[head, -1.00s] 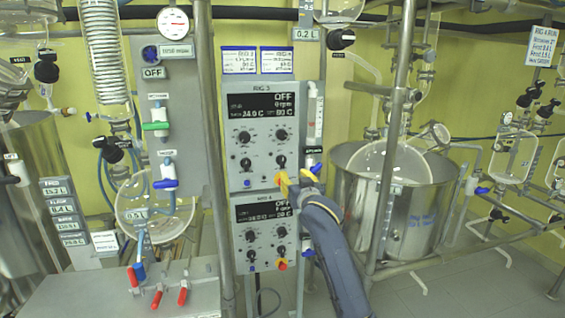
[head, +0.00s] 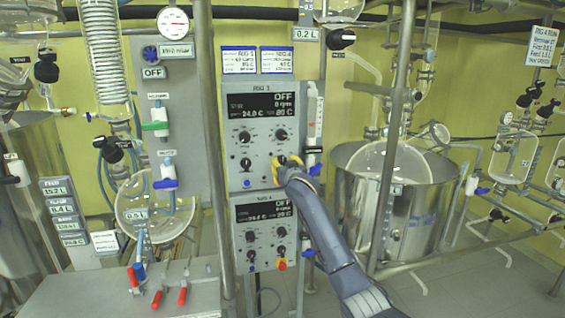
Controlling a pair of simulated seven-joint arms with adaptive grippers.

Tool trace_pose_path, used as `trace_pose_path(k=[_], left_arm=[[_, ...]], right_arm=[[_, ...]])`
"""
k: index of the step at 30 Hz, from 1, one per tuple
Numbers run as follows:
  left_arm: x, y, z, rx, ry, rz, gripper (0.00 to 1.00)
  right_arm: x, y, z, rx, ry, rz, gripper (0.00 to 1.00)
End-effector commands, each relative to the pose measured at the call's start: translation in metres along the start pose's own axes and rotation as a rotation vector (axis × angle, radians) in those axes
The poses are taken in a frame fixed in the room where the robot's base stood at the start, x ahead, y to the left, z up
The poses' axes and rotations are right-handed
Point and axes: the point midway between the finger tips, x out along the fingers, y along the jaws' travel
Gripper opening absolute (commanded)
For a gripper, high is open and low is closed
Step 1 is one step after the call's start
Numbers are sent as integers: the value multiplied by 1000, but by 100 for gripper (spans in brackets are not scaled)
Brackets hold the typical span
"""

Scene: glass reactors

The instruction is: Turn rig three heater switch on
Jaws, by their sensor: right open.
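The rig 3 control box (head: 263,152) is a grey panel on the frame at the centre. Its dark display (head: 262,106) reads OFF, with 0 rpm, about 24 C and 80 C. Below it are an upper left knob (head: 244,136), an upper right knob (head: 281,135), and a lower left knob (head: 246,165). My right gripper (head: 284,166), with yellow fingertips, is open at the box's lower right, around or just in front of the lower right knob, which it largely hides. I cannot tell whether it touches. My left gripper is out of view.
A steel post (head: 213,150) stands close on the left. A steel vessel (head: 425,215) and a pole (head: 394,150) stand to the right of my arm.

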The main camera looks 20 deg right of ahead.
Motion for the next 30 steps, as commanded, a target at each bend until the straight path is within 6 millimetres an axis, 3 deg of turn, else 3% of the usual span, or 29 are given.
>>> trace_pose_path(k=[9, 22, 30], left_arm=[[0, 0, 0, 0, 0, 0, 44], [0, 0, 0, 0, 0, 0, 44], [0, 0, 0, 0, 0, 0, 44]], right_arm=[[17, 0, -1, 0, 1, 1, 37], [19, 0, 0, 0, 1, 0, 39], [19, 0, 0, 0, 1, 0, 8]])
